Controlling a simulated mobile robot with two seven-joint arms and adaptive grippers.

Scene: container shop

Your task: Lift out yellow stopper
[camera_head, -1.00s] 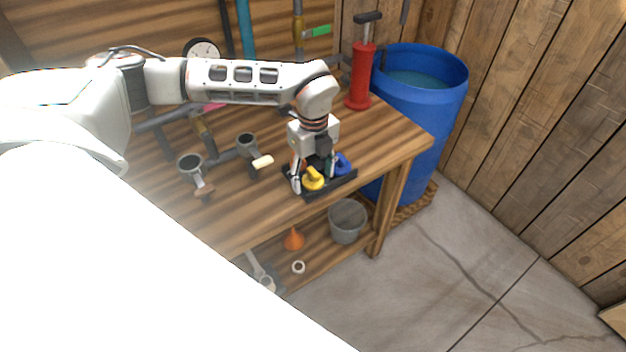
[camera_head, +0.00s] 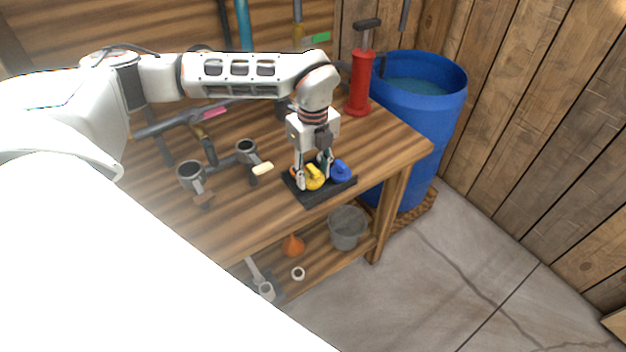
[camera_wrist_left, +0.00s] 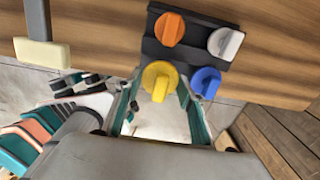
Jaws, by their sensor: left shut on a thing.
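The yellow stopper (camera_head: 315,178) is between the fingers of my left gripper (camera_head: 315,182), which is shut on it. In the left wrist view the yellow stopper (camera_wrist_left: 160,80) has the gripper's teal-edged fingers on both sides. The black holder (camera_head: 318,193) stands on the workbench beneath it, and in the wrist view the holder (camera_wrist_left: 190,50) also carries an orange stopper (camera_wrist_left: 170,29), a white stopper (camera_wrist_left: 225,43) and a blue stopper (camera_wrist_left: 206,82). I cannot tell whether the yellow stopper is clear of its seat. My right gripper is not in view.
The wooden bench (camera_head: 380,150) carries pipe fittings (camera_head: 195,178) to the left and a red pump (camera_head: 359,85) at the back. A blue barrel (camera_head: 425,100) stands right of it. A grey bucket (camera_head: 346,228) and an orange cone (camera_head: 292,246) are on the lower shelf.

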